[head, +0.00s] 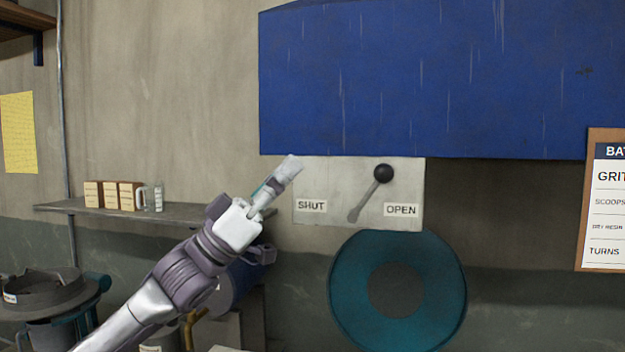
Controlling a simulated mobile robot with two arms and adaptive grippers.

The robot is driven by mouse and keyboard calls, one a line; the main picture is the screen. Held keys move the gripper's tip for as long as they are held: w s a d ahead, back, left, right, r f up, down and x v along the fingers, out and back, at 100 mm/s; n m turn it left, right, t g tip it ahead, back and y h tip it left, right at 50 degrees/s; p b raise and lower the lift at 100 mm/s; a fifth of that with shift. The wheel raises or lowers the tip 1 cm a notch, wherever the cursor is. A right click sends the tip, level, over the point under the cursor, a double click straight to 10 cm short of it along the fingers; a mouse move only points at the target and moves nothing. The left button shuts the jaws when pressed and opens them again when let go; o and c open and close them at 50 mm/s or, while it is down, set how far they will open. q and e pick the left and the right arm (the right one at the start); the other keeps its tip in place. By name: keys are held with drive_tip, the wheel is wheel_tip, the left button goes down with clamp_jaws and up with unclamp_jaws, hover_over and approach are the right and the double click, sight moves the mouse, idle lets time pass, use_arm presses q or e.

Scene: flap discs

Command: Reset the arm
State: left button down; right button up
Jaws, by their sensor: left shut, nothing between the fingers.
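My left arm reaches up from the bottom left, and its gripper (290,164) is shut and empty. The gripper is in front of the left edge of a pale metal plate (335,180) on the wall. The plate carries a lever with a dark ball knob (383,173). The lever tilts up and to the right, and the gripper is apart from it, to its left. A SHUT label (311,206) is at the plate's lower left and an OPEN label (401,210) at its lower right. My right gripper is out of view.
A large blue hopper (440,80) is above the plate, and a teal ring (447,290) is below it. A shelf (100,206) with small boxes (110,195), a mug and a jar is behind my arm. A board (605,200) hangs at right.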

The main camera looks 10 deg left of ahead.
use_arm(q)
drive_tip(key=shift+s+a+f, duration=0.1)
drive_tip(key=shift+s+a, duration=0.15)
drive_tip(key=shift+a, duration=0.35)
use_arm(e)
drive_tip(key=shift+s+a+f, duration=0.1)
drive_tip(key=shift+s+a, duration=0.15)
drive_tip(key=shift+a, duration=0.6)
